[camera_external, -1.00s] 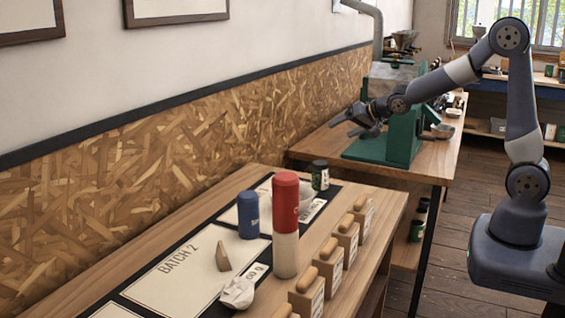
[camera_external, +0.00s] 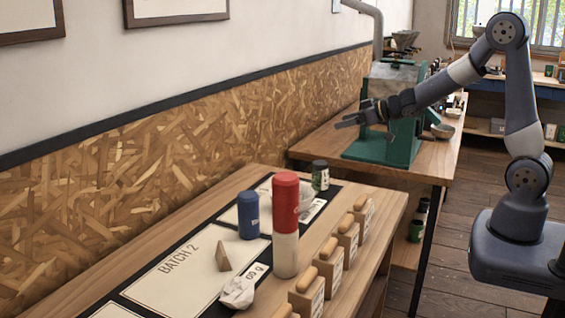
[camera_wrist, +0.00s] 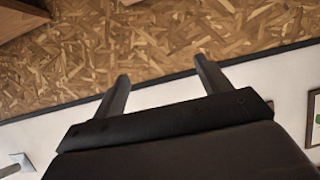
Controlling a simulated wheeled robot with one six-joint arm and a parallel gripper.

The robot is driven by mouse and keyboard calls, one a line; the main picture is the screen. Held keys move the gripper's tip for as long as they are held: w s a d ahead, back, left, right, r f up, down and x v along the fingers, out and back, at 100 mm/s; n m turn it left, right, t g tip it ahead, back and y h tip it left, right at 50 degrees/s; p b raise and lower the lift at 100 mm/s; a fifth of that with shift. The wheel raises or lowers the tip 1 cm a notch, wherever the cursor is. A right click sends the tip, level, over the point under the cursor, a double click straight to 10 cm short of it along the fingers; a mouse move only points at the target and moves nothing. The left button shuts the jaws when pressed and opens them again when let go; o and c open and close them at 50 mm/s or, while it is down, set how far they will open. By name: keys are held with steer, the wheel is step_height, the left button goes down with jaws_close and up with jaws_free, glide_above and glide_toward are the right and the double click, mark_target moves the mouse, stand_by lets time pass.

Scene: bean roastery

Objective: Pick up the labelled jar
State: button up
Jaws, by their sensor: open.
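A small dark jar with a black lid and a green and white label (camera_external: 320,176) stands upright at the far end of the near table. A blue canister with a small pale mark (camera_external: 248,216) and a tall red-and-white canister (camera_external: 286,225) stand nearer. My gripper (camera_external: 346,118) is open and empty, in the air beyond the jar, in front of the green machine. In the wrist view, my gripper's two fingers (camera_wrist: 162,69) are spread with nothing between them. No jar shows in the wrist view.
Wooden-handled blocks (camera_external: 348,241) line the table's right edge. A crumpled paper (camera_external: 237,292) and a small wedge (camera_external: 222,257) lie nearer. The green machine (camera_external: 402,145) stands on the far table.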

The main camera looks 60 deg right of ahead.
glide_toward(327, 164)
steer(key=f+x, duration=0.1)
steer(key=x, duration=0.3)
steer(key=p+x, duration=0.1)
steer(key=x, duration=0.4)
steer(key=shift+r, duration=0.2)
steer(key=shift+w+p, duration=0.5)
steer(key=shift+p, duration=0.1)
steer(key=w+p, duration=0.1)
steer(key=w, duration=0.2)
steer(key=shift+w+f+p, duration=0.15)
steer(key=shift+p, duration=0.2)
steer(key=shift+w+f, duration=0.35)
steer(key=shift+w, duration=0.25)
steer(key=c, duration=1.2)
